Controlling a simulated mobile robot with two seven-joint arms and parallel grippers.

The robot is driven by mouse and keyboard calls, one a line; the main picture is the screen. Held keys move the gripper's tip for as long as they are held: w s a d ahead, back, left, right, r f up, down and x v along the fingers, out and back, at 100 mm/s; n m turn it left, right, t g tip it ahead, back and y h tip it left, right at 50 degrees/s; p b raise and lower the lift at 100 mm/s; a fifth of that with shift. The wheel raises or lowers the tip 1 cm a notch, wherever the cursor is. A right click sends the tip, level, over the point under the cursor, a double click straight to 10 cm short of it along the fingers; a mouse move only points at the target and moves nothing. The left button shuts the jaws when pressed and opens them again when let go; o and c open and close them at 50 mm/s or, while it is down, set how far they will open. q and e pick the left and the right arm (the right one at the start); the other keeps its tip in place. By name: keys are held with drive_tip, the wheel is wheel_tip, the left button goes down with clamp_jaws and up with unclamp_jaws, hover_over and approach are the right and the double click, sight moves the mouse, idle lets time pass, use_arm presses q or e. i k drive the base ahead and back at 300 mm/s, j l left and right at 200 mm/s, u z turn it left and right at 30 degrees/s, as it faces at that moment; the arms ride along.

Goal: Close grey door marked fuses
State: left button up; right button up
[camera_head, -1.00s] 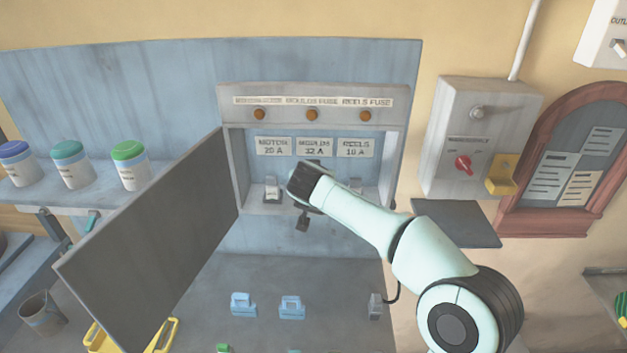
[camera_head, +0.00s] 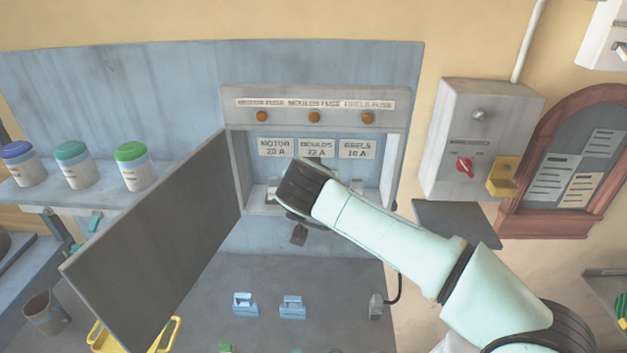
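The grey fuse box (camera_head: 233,110) is on the blue back panel, with labels for motor, moulds and reels. Its grey door (camera_head: 160,240) stands wide open, hinged at the box's left edge and swung out toward me. My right arm comes in from the lower right, and its wrist hides part of the box's inside. Its gripper (camera_head: 300,235) is at the front of the box opening, mostly hidden behind the wrist, so I cannot tell its opening. It is apart from the door. My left gripper is not in view.
Two light-blue pieces (camera_head: 245,304) lie on the grey bench (camera_head: 270,270) below the box. A yellow-handled tray (camera_head: 170,335) and a cup (camera_head: 45,312) are by the door's lower edge. A switch box (camera_head: 450,150) with a red knob hangs to the right.

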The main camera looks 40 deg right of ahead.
sight(133, 274)
drive_tip(key=k+j, duration=0.75)
drive_tip(key=j, duration=0.2)
